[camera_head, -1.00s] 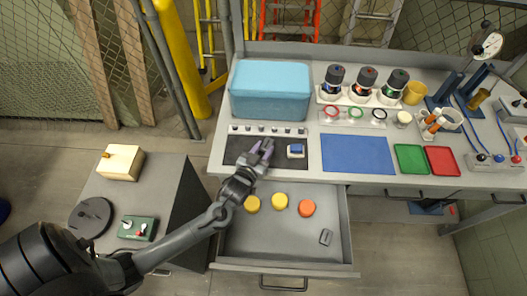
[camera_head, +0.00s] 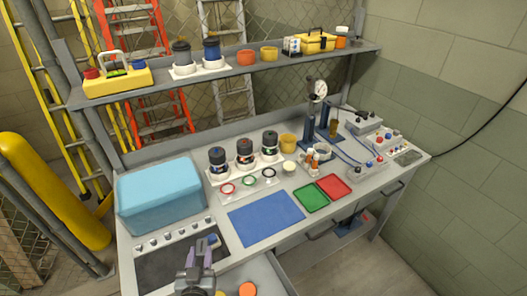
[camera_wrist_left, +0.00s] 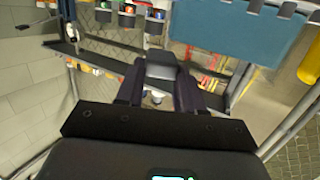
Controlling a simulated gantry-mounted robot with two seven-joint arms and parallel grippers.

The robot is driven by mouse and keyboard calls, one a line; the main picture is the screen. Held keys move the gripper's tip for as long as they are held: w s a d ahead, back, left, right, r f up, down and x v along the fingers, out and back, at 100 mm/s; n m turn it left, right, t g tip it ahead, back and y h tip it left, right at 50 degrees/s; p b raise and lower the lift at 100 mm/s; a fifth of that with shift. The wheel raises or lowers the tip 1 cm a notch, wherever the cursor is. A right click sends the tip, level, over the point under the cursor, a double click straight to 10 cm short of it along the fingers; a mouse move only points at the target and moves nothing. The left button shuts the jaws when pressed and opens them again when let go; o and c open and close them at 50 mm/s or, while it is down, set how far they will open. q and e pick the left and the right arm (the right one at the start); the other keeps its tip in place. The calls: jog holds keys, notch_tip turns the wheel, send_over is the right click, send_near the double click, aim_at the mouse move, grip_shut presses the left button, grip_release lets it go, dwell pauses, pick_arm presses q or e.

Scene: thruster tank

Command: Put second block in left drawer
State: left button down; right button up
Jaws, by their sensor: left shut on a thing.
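My left gripper (camera_head: 200,255) is over the black mat (camera_head: 150,268) at the bench's front left in the head view. It is shut on a dark grey block (camera_wrist_left: 161,68), which shows between the fingers in the left wrist view. The open drawer (camera_head: 268,272) below the bench edge shows only in part, with an orange disc (camera_head: 247,289) inside. My right gripper is not in view.
A light-blue bin (camera_head: 160,195) stands behind the mat, with a row of knobs between. A blue mat (camera_head: 266,218), a green tray (camera_head: 311,197) and a red tray (camera_head: 334,187) lie to the right. A loaded shelf (camera_head: 225,72) spans the back.

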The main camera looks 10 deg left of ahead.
pick_arm(q)
jog(key=r, duration=0.1)
jog(key=s+r+m+h, duration=0.1)
jog(key=r, duration=0.1)
jog(key=s+r+m+h, duration=0.1)
jog(key=shift+d+r+t, duration=0.1)
jog(key=shift+r+t, duration=0.1)
jog(key=shift+t, duration=0.1)
notch_tip(320, 180, up, 20)
jog(key=h+p, duration=0.2)
jog(key=p, duration=2.6)
send_over(196, 256)
jog(key=s+d, duration=0.3)
jog(key=s, duration=0.2)
jog(key=shift+w+d+f+m, duration=0.15)
jog(key=shift+d+f+m, duration=0.05)
jog(key=shift+m, duration=0.1)
